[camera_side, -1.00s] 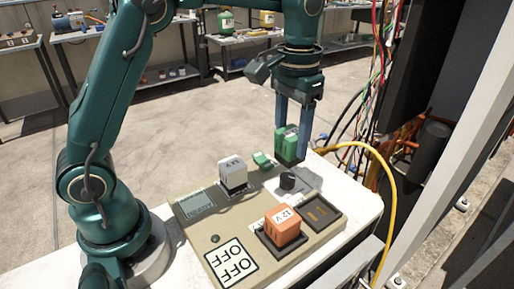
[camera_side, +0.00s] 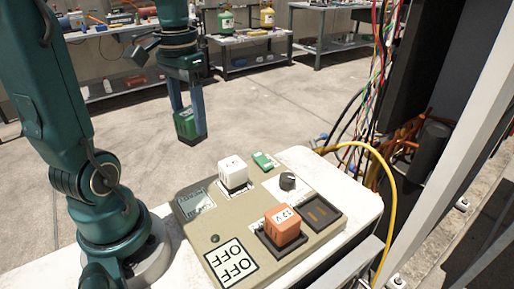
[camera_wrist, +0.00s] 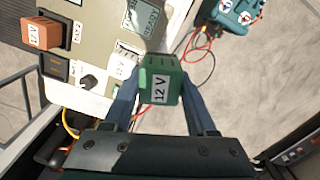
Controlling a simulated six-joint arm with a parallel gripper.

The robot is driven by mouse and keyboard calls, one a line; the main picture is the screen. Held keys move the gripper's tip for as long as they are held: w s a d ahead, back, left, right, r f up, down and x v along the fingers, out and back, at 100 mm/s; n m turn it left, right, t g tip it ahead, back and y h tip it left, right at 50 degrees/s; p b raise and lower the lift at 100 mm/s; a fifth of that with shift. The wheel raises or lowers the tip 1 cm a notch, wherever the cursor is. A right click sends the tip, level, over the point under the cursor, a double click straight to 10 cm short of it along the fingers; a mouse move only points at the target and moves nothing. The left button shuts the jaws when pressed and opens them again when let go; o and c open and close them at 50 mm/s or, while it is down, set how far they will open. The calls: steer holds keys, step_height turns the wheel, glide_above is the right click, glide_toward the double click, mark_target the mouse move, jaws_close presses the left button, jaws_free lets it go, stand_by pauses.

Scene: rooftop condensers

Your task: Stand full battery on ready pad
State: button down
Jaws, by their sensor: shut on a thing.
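My gripper (camera_side: 188,132) is shut on the green battery (camera_side: 185,122), holding it upright in the air beyond the panel's back left edge. In the wrist view the battery (camera_wrist: 160,80) sits between my fingers, with a 12 V label facing the camera. The ready pad (camera_side: 197,201) is a pale printed patch on the left of the beige panel. In the wrist view this pad (camera_wrist: 146,14) reads READY, lies ahead of the battery and has nothing standing on it.
The panel (camera_side: 215,219) holds a white block (camera_side: 232,173), an orange 12 V battery (camera_side: 283,222) in a dark tray, an empty dark tray (camera_side: 322,212), a black knob (camera_side: 288,181) and a small green part (camera_side: 263,160). A yellow cable (camera_side: 391,205) arches at right.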

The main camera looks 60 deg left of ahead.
steer(key=s+a+n, duration=0.3)
steer(key=s+n, duration=0.2)
steer(key=s, duration=0.3)
steer(key=w+d+f, duration=0.2)
steer(key=d, duration=0.1)
steer(key=w+d+f, duration=0.2)
steer(key=d, duration=0.1)
steer(key=w+d+f, duration=0.2)
steer(key=w+d, duration=0.1)
steer(key=shift+f, duration=0.2)
steer(key=shift+w+f, duration=0.1)
steer(key=shift+f, duration=1.95)
steer(key=shift+f, duration=0.15)
steer(key=shift+c, duration=1)
jaws_free()
